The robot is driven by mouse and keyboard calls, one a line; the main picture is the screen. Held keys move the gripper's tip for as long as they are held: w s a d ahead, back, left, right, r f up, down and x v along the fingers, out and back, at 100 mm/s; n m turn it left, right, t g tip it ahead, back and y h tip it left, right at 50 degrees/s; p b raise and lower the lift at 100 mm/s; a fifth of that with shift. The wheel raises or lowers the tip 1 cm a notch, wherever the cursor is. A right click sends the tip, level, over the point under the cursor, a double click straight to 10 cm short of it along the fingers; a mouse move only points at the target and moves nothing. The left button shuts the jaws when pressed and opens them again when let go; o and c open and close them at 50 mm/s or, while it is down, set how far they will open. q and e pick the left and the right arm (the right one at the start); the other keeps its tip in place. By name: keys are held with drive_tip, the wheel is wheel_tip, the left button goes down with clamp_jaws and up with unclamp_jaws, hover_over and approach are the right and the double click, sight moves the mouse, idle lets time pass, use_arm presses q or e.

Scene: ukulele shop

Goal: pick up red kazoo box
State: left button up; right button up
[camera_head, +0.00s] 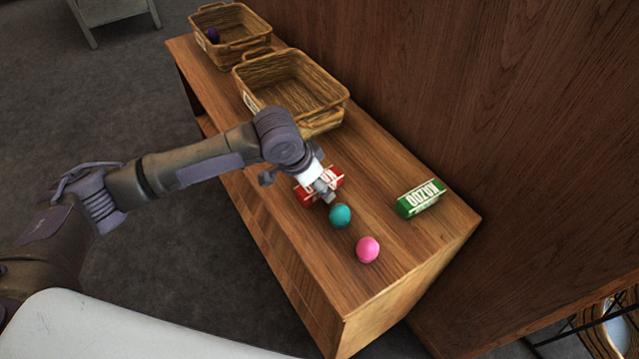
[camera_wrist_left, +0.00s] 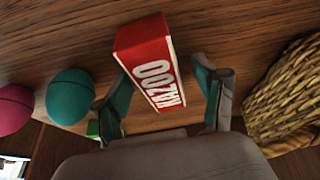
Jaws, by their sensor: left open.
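The red kazoo box (camera_head: 304,195) lies on the wooden bench, partly hidden by my left gripper (camera_head: 323,187) in the head view. My left gripper (camera_wrist_left: 162,78) is open, with one finger on each side of the box. I cannot tell whether either finger touches it. My right gripper is in neither view.
A teal egg (camera_head: 340,216) sits close to the red box, with a pink egg (camera_head: 368,249) beyond it. A green kazoo box (camera_head: 420,198) lies to the right. Wicker baskets (camera_head: 318,122) stand farther back along the bench (camera_head: 385,275). A wooden wall (camera_head: 500,110) borders the bench.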

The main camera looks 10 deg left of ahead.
use_arm(q)
drive_tip(key=c, duration=1)
drive_tip(key=shift+r, duration=0.2)
drive_tip(key=shift+c, duration=0.2)
